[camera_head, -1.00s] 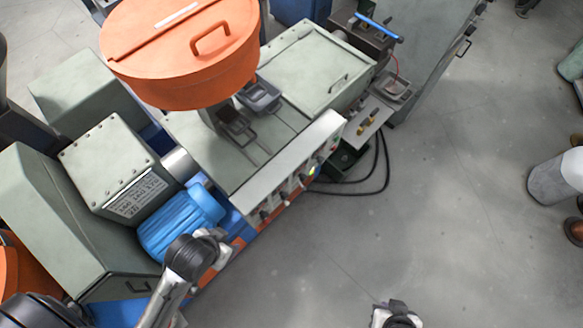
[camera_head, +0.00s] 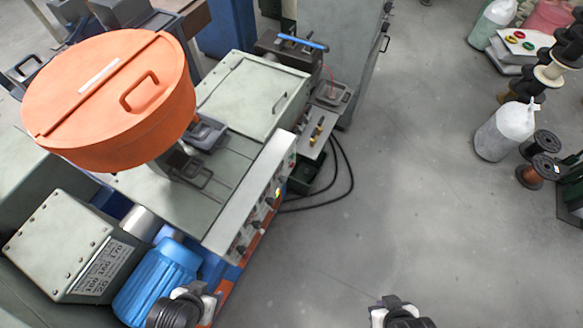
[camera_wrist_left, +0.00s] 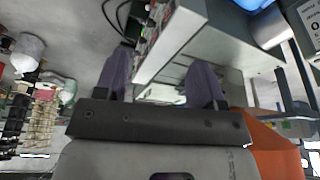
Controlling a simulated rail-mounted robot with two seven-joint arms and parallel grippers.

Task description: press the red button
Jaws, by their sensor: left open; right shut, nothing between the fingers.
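A long pale control panel (camera_head: 250,200) with several dark knobs and a small yellow-green light runs along the front of the green machine. A tiny reddish spot (camera_head: 292,163) shows near its far end; I cannot tell for sure that it is the red button. My left gripper (camera_head: 207,298) is low in the head view, beside the blue motor and short of the panel's near end. In the left wrist view its fingers (camera_wrist_left: 160,85) are apart and empty, with the panel edge beyond them. My right gripper (camera_head: 378,312) is shut at the bottom edge, over the floor, partly cut off.
An orange lidded drum (camera_head: 110,100) stands on the machine, left of the panel. A blue motor (camera_head: 155,285) sits near my left gripper. Black cables (camera_head: 345,180) lie on the floor. The middle floor is clear.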

